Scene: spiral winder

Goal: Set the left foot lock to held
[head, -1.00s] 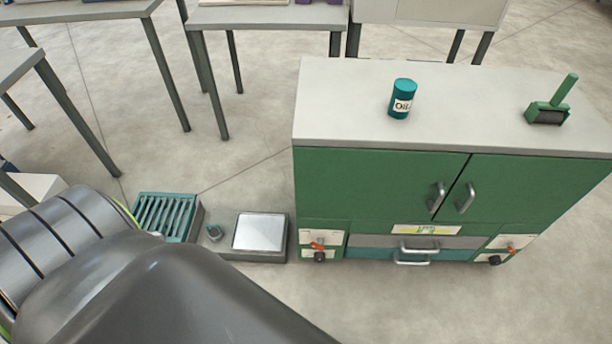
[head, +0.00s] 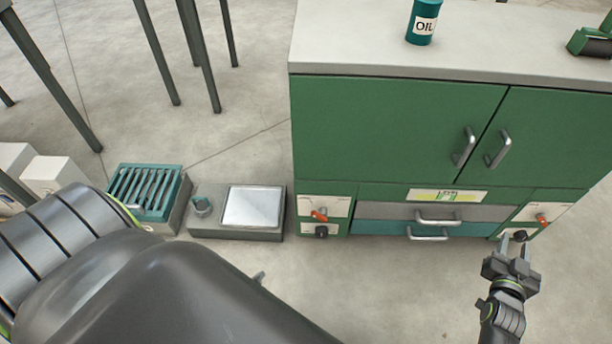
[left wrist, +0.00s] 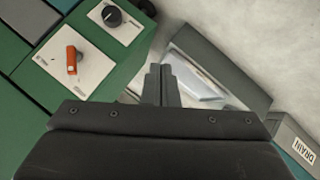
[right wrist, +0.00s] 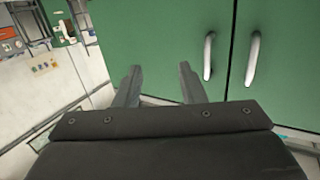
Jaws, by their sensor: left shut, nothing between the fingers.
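At the lower left of the green cabinet (head: 395,130), a white plate carries an orange-red lever (head: 319,214), with a black knob (head: 321,231) on a plate below it. Both show in the left wrist view, the lever (left wrist: 72,60) and the knob (left wrist: 112,15); labels are too small to read. My left gripper (left wrist: 163,85) is shut and empty, apart from both; in the head view mostly its arm shows, lower left, with a small tip (head: 258,277). My right gripper (head: 515,247) is open and empty, low at the cabinet's right side; its fingers (right wrist: 160,85) are spread.
A matching orange lever (head: 541,220) and black knob (head: 520,236) sit at the cabinet's lower right. Drawers (head: 400,220) with handles lie between. A low grey unit with a bright plate (head: 252,207) and a teal slatted box (head: 143,190) stand left. Floor in front is clear.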

